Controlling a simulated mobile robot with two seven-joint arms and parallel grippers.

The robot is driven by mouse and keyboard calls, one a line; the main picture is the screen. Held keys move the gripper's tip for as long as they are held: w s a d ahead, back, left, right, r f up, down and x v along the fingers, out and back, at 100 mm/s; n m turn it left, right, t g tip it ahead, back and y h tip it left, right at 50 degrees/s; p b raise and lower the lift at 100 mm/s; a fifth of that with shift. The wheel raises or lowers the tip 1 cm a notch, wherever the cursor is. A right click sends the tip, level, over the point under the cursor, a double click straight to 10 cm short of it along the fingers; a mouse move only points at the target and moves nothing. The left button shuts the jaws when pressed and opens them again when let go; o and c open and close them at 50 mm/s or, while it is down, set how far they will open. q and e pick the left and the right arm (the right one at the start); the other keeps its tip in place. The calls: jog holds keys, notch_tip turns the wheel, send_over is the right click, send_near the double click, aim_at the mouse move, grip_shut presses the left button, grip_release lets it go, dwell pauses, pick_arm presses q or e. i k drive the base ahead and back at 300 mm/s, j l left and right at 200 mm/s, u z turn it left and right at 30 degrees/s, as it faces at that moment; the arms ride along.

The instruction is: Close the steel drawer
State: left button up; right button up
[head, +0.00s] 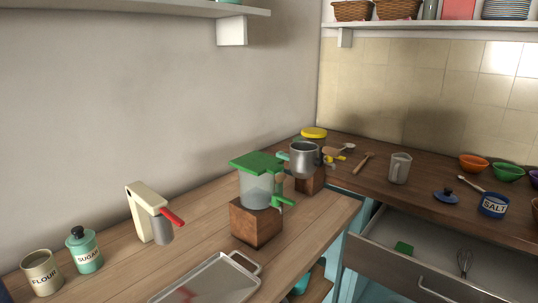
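The steel drawer (398,272) is at the lower right, under the dark wooden worktop. It stands pulled out, and its inside shows from above. A green item (403,248) and a wire whisk (464,262) lie in it. Its grey front carries a bar handle (436,295), partly cut off by the bottom edge of the view. The drawer's right end is also out of view. Neither of my grippers shows in the head view.
A light wooden counter (190,254) on the left holds a metal tray (212,283), a green-topped device on a wooden block (256,222), canisters and a red-handled appliance. The dark worktop (415,205) behind the drawer holds a salt jar (493,206), a cup and bowls.

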aim_at(499, 271)
jog(key=k+j+z, duration=0.1)
jog(key=z, duration=1.25)
